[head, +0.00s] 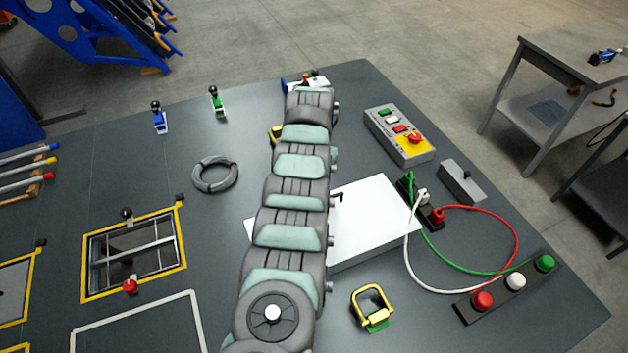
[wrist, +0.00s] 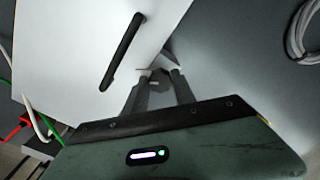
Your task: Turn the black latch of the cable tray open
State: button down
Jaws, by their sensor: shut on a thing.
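The cable tray appears to be the white box (head: 375,225) on the dark table, partly hidden under my arm in the head view. Its white top (wrist: 70,50) fills the upper left of the wrist view, with a black bar handle (wrist: 122,50) on it. My gripper (wrist: 160,76) is at the box's edge, to the right of the handle, with its fingers shut on a small dark piece, which I take to be the black latch (wrist: 158,86). The fingers hide much of it, so its turn angle cannot be told. In the head view my arm hides the gripper and the latch.
Red, white and green cables (head: 517,240) loop right of the box. A button panel (head: 400,136) stands behind them. A yellow handle (head: 372,305) is in front, and a grey ring (head: 215,174) and a yellow-framed opening (head: 134,254) lie left. The table between ring and arm is clear.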

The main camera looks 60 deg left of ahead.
jog(key=n+b, duration=0.2)
jog(key=n, duration=0.1)
jog(key=shift+f, duration=0.2)
jog(key=n+b, duration=0.2)
jog(key=n, duration=0.1)
jog(key=shift+n+b, duration=0.3)
jog(key=shift+b, duration=0.05)
jog(key=n+b, duration=0.1)
jog(key=n, duration=0.3)
jog(key=shift+r+n+b, duration=0.15)
jog(key=shift+n+b, duration=0.2)
jog(key=shift+n, duration=0.05)
jog(key=c, duration=1)
grip_release()
jog(key=shift+c, duration=0.2)
jog(key=shift+r, duration=0.1)
notch_tip(320, 180, up, 11)
jog(key=p, duration=0.1)
